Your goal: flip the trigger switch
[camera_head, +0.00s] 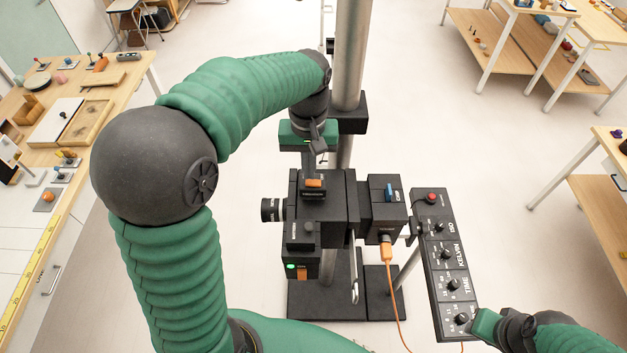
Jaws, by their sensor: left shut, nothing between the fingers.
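A black camera-like device (330,215) stands on a post at the centre. An orange switch (314,183) sits on its top left box, a blue switch (389,190) on its right box, and another orange switch (302,273) low on the left beside a green light. I cannot tell which is the trigger switch. My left gripper (313,170) points down, shut and empty, right over the upper orange switch. I cannot tell whether it touches it. My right gripper (480,326) is at the lower right by the panel's bottom knob; its fingers are not clear.
A black control panel (432,222) with several knobs and a red button stands right of the device. An orange cable (392,285) hangs from the device. A metal column (352,60) rises behind. A cluttered workbench (140,75) is at left; wooden tables (465,22) are at right.

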